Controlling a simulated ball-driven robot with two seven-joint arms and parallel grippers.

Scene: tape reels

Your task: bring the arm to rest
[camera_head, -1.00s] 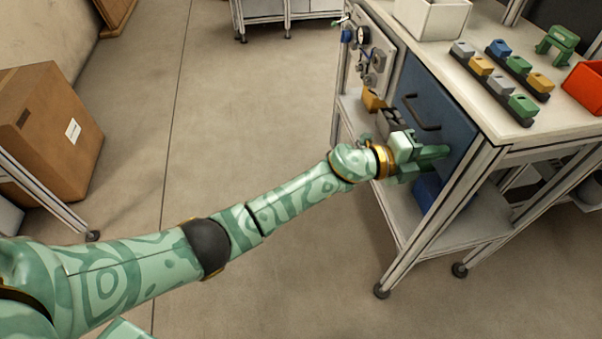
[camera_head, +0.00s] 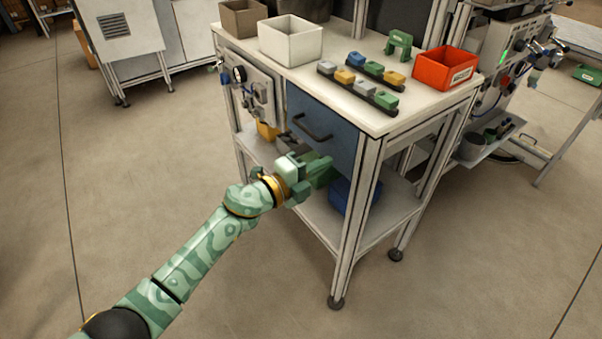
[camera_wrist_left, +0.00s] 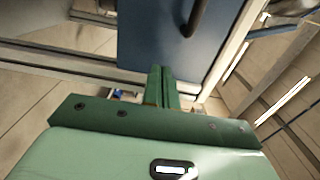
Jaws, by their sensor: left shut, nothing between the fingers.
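My left gripper (camera_head: 322,170) reaches in from the lower left of the head view and is near the front of the workbench, just below the blue drawer. In the left wrist view its two green fingers (camera_wrist_left: 162,88) are together, with nothing between them. The blue drawer front (camera_head: 330,122) with its dark handle (camera_head: 311,128) is closed or nearly so; I cannot tell which. It also shows above the fingers in the left wrist view (camera_wrist_left: 165,35). Whether the fingers touch the bench is unclear. My right gripper is not in view.
The bench top holds a white bin (camera_head: 290,45), a brown bin (camera_head: 243,20), a red bin (camera_head: 446,70), a green arch-shaped block (camera_head: 398,45) and two racks of coloured blocks. A blue bin (camera_head: 352,194) sits on the lower shelf. The floor (camera_head: 180,130) left of the bench is clear.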

